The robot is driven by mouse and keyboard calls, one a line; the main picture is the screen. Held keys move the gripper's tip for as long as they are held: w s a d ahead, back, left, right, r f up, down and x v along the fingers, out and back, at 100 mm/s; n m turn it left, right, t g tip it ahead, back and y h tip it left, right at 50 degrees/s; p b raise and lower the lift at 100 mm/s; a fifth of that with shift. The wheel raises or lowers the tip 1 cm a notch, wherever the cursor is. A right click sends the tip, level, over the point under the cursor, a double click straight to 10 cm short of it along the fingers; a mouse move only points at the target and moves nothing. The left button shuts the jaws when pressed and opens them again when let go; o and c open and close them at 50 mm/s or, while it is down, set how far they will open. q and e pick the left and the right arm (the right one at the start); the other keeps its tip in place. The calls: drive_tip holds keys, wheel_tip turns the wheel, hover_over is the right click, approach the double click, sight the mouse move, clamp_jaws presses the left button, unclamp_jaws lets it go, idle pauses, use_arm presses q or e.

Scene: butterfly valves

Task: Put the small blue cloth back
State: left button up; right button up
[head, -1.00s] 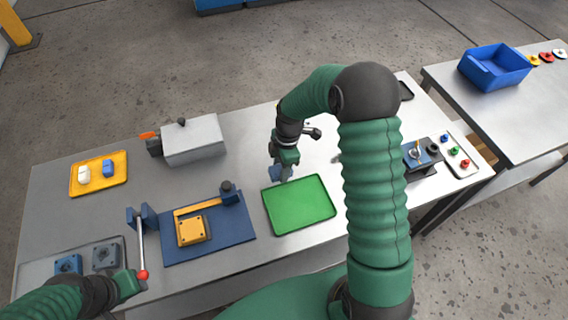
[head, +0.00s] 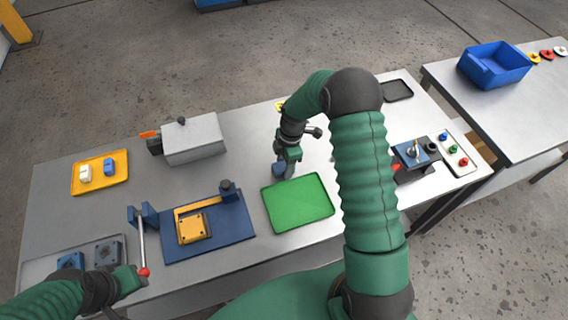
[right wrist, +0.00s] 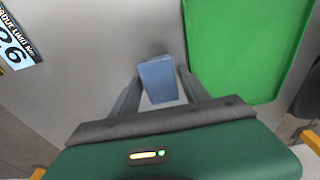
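The small blue cloth (right wrist: 158,80) is between the two fingers of my right gripper (right wrist: 160,82) in the right wrist view, with a finger against each side. In the head view the cloth (head: 279,169) shows at the tip of my right gripper (head: 286,171), just left of the green tray's far left corner. I cannot tell whether it touches the table. My left gripper (head: 138,278) is at the red knob (head: 145,272) of a lever at the front left; its fingers are too small to read.
The green tray (head: 298,202) is empty. Left of it are a blue plate (head: 228,231) with a yellow block and a yellow tray (head: 120,164) with white and blue pieces. A grey box (head: 193,140) stands behind. A blue bin (head: 495,64) is on the right table.

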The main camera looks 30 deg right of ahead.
wheel_tip(320, 180, up, 11)
drive_tip(key=d+b, duration=0.1)
drive_tip(key=s+a+m+t+h, duration=0.1)
drive_tip(key=s+a+m+t, duration=0.1)
drive_tip(key=s+a+m, duration=1)
drive_tip(key=s+r+m, duration=0.1)
drive_tip(key=s+m, duration=0.2)
drive_tip(key=shift+s+a, duration=0.2)
drive_tip(key=shift+s, duration=0.2)
drive_tip(key=shift+s, duration=0.1)
drive_tip(key=shift+a, duration=0.3)
drive_tip(key=shift+d, duration=0.2)
